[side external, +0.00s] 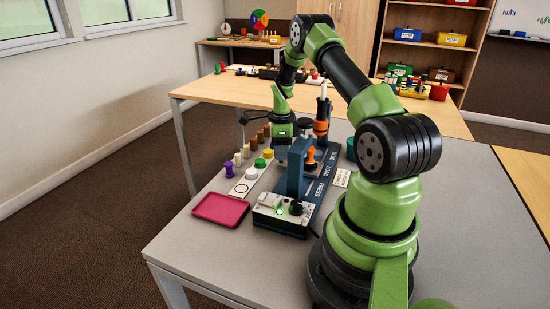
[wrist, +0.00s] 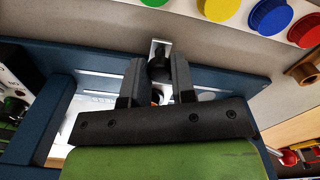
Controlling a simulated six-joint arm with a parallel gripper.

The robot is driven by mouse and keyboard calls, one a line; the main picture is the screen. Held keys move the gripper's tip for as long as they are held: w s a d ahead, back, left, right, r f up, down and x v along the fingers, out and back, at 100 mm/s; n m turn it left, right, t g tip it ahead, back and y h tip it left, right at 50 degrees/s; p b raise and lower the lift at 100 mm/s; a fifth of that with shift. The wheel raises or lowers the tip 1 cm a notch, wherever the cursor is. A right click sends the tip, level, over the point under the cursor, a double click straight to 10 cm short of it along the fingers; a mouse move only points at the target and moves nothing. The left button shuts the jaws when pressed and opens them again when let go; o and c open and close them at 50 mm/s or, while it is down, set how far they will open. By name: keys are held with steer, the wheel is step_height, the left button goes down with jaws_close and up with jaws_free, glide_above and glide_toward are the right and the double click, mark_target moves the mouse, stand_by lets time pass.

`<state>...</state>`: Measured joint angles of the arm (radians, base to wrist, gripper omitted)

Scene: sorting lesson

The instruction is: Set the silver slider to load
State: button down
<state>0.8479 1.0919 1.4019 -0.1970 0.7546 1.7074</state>
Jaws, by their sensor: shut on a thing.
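The blue fixture (side external: 316,196) stands on the grey table, with GLUE, LOAD and PRESS lettered along its near side. My gripper (side external: 283,150) is low over its far side. In the wrist view its two fingers (wrist: 157,80) are closed about a dark knob (wrist: 158,68) by a small silver plate (wrist: 158,46), which looks like the silver slider, at the fixture's blue edge rail (wrist: 225,77). The side view hides the slider behind the gripper and the upright. I cannot tell which label it lines up with. An orange pawn-shaped piece (side external: 311,155) stands on the fixture.
A control box (side external: 283,208) with a lit green button is at the fixture's near end. A magenta tray (side external: 220,209) lies to its left. Purple, white, green, yellow and brown pieces line the left side. An orange-and-black bottle (side external: 322,122) stands at the back.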

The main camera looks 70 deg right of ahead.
steer(key=shift+d, duration=0.75)
steer(key=c, duration=0.9)
jaws_free()
steer(key=shift+r, duration=0.15)
step_height(320, 180, up, 10)
steer(key=shift+f, duration=0.1)
